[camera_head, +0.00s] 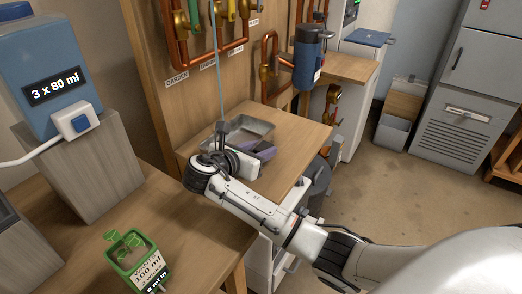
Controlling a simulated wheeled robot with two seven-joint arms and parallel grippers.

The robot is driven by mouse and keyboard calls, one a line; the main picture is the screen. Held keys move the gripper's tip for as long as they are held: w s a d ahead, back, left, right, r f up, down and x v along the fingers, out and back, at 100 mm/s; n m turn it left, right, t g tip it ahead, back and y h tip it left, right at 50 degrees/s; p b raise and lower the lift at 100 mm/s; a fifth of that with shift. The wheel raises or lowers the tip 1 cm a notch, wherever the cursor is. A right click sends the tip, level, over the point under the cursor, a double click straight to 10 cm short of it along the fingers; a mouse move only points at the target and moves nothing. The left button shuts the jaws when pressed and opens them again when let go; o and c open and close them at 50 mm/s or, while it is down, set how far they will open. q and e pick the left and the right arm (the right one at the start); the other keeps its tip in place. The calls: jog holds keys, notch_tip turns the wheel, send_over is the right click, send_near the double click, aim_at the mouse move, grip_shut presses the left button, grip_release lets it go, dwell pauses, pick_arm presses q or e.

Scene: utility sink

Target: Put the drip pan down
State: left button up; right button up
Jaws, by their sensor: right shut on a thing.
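The drip pan (257,126) is a shallow grey metal tray at the wooden shelf (300,142) under the pipe panel. My right arm reaches in from the lower right, and its gripper (238,146) is at the pan's near side, shut on the pan. The gripper and wrist hide the pan's near left part. The pan looks level and at or just above the shelf top; I cannot tell if it touches. A purple item (264,150) shows beside the gripper, partly hidden. My left gripper is not in view.
A thin blue rod (217,70) rises behind the gripper. Copper pipes (268,70) and a blue canister (308,55) stand beyond the shelf. A blue dispenser (50,75) on a grey block and a green-framed container (135,255) are at left. Bare shelf lies right of the pan.

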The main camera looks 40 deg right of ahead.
jog(key=o, duration=1.2)
jog(key=p+v, duration=0.1)
jog(key=v, duration=1.1)
jog(key=shift+s, duration=0.1)
